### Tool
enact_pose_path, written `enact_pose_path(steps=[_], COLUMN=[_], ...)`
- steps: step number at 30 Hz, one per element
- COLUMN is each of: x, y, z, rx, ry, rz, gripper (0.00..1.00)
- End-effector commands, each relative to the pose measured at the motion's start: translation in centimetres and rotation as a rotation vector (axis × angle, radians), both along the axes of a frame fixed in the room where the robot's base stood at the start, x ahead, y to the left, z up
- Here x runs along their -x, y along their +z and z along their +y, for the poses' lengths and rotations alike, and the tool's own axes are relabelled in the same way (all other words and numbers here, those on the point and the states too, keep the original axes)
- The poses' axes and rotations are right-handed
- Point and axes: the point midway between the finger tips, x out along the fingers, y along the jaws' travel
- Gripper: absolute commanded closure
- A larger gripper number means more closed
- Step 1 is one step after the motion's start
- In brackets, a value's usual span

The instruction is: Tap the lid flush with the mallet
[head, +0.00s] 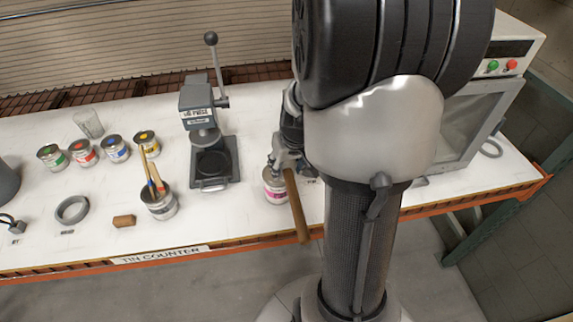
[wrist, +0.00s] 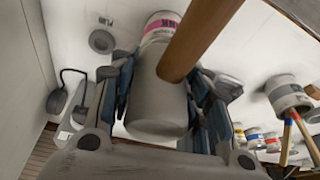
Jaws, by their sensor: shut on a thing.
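The mallet has a brown wooden handle (head: 297,207) and a grey cylindrical head (wrist: 157,103). My gripper (head: 284,160) is shut on the mallet head, with a finger on each side of it in the wrist view (wrist: 162,82). The handle sticks out toward the counter's front edge. The tin with a pink label (head: 273,190) stands upright just below my gripper; it also shows behind the mallet head in the wrist view (wrist: 160,27). The tin's lid is hidden by the mallet and gripper, so its seating and any contact cannot be told.
A lever press (head: 208,130) stands left of the tin. Further left are a can with brushes (head: 160,205), a brown block (head: 124,221), a grey ring (head: 72,210) and several colorant tins (head: 84,152). A glass-fronted machine (head: 470,120) stands right. Counter between press and pink tin is clear.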

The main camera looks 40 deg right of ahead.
Motion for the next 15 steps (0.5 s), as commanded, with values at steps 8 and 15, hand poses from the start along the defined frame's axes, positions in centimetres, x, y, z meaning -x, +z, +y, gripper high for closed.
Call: enact_pose_path(steps=[8, 15], x=[-0.04, -0.04], y=[-1.21, -1.25], z=[-0.03, -0.03], rx=[0.001, 0.001], ry=[0.000, 0.000], rz=[-0.002, -0.002], gripper=[1.00, 1.00])
